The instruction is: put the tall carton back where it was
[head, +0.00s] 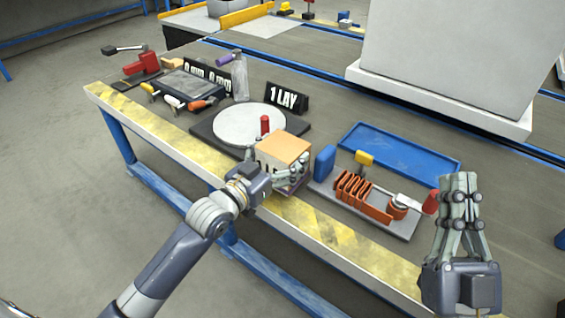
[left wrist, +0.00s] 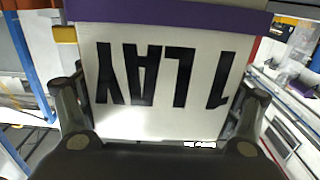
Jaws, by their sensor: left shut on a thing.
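The tall carton (head: 284,150) has an orange top, a pale side with black lettering and a purple band at its lower edge. My left gripper (head: 279,176) is shut on it, with fingers around its sides, over the near middle of the bench. In the left wrist view the carton (left wrist: 165,75) fills the space between the fingers, its "1 LAY" lettering upside down. Whether its base touches the bench is hidden. My right gripper (head: 459,182) is at the right, fingers together and empty, in front of the bench.
A blue block (head: 325,162), a grey rack board (head: 405,226) and a blue tray (head: 400,137) lie right.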

